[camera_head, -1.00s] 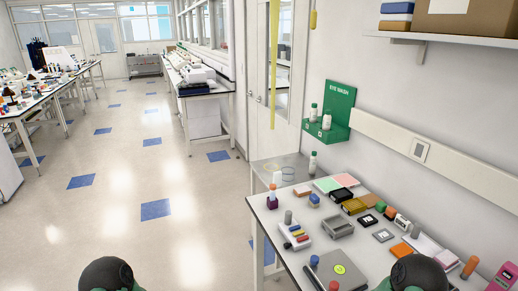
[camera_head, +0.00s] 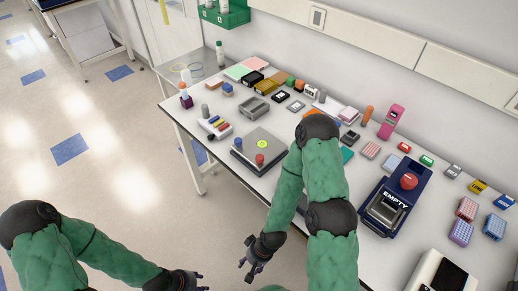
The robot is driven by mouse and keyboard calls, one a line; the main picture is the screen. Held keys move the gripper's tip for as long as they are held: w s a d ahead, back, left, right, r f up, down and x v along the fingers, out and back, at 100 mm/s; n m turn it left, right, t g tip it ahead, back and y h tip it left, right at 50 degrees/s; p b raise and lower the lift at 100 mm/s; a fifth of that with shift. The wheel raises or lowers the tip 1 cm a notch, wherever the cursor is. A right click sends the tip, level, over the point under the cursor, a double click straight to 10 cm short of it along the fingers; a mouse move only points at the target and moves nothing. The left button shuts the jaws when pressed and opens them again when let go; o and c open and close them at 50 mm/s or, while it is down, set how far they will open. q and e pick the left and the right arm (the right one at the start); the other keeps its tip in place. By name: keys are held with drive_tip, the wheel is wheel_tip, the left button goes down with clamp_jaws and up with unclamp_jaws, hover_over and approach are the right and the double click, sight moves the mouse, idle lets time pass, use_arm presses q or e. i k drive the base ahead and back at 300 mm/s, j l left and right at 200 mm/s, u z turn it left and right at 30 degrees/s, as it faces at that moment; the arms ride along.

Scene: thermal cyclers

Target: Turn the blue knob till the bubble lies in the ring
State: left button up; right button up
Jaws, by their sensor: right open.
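A grey levelling plate (camera_head: 272,138) lies on the bench. It bears a round yellow-green bubble level (camera_head: 262,144), a blue knob (camera_head: 238,143) at its left corner and a red knob (camera_head: 260,159) at its front. The bubble and ring are too small to tell apart. My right gripper (camera_head: 250,262) is open and empty, hanging in front of the bench edge, below the plate in the picture and apart from it. My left gripper (camera_head: 199,281) is low at the bottom edge, away from the bench; its fingers are too small to judge.
A rack of coloured pens (camera_head: 215,128) and a grey tray (camera_head: 255,107) stand near the plate. My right arm covers part of the bench. Open floor lies left of the bench.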

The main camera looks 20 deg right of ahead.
sight(238, 141)
drive_tip(key=i+j, duration=0.2)
drive_tip(key=j+z, duration=0.15)
drive_tip(key=z, duration=0.2)
drive_tip(key=i+j+z, duration=0.1)
drive_tip(key=z, duration=0.3)
drive_tip(key=j+z, duration=0.35)
drive_tip(key=l, duration=0.1)
